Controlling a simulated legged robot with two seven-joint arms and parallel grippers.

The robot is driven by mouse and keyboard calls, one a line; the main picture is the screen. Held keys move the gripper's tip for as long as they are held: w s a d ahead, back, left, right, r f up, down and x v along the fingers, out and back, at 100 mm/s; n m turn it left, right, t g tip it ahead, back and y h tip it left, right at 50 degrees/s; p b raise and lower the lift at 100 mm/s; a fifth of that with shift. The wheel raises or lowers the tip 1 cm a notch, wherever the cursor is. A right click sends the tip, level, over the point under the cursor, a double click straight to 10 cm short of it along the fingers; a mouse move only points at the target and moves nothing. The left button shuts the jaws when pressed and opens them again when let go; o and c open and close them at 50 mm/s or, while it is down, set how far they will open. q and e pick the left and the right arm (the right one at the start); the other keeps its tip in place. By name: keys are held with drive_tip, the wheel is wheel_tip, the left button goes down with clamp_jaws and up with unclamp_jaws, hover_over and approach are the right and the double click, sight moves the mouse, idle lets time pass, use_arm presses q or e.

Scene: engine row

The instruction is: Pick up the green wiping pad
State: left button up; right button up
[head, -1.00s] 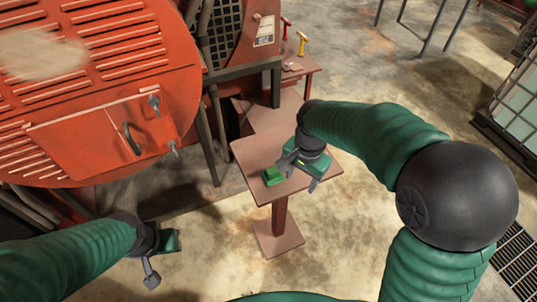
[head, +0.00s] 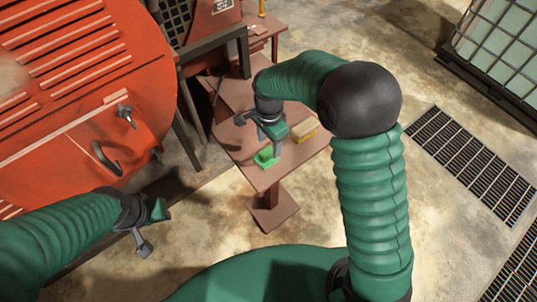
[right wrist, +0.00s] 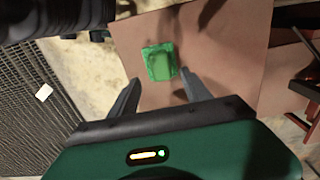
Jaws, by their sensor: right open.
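The green wiping pad (head: 266,158) lies on the small brown pedestal table (head: 262,182), near its front left part. It also shows in the right wrist view (right wrist: 159,62), beyond and between the fingertips. My right gripper (head: 260,136) is open and empty, just above and behind the pad in the head view, apart from it. In the right wrist view its two fingers (right wrist: 160,79) are spread wide. My left gripper (head: 152,228) hangs at the lower left, away from the table; its finger spacing is unclear.
A yellow block (head: 304,133) lies on the same table, right of my right gripper. A large orange-red machine (head: 70,100) with handles stands close on the left. A caged container (head: 500,40) stands at far right. Open concrete floor lies right of the table.

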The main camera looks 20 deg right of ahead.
sight(267, 151)
drive_tip(key=shift+s+a+f, duration=0.1)
drive_tip(key=shift+a+f, duration=0.85)
drive_tip(key=shift+a, duration=0.05)
drive_tip(key=f, duration=0.1)
drive_tip(key=d+f, duration=0.1)
drive_tip(key=f, duration=0.1)
drive_tip(key=shift+f, duration=0.15)
drive_tip(key=shift+d, duration=0.4)
drive_tip(key=shift+c, duration=1.2)
drive_tip(key=shift+a, duration=0.15)
drive_tip(key=shift+c, duration=1.4)
drive_tip(key=shift+a, duration=0.5)
drive_tip(key=c, duration=0.4)
drive_tip(key=shift+d+r, duration=0.35)
drive_tip(key=shift+c, duration=0.2)
drive_tip(key=shift+r, duration=0.3)
wheel_tip(267, 151, up, 2)
drive_tip(key=shift+d+r, duration=0.1)
drive_tip(key=shift+r, duration=0.05)
use_arm(q)
drive_tip(key=shift+s+a+f+b, duration=0.2)
drive_tip(key=shift+a+f+b, duration=0.2)
use_arm(e)
drive_tip(key=s+d+r, duration=0.1)
drive_tip(key=s+d, duration=0.1)
drive_tip(key=s, duration=1.3)
drive_tip(key=shift+s+d+r, duration=0.15)
drive_tip(key=shift+s+r, duration=0.1)
drive_tip(key=shift+s, duration=0.05)
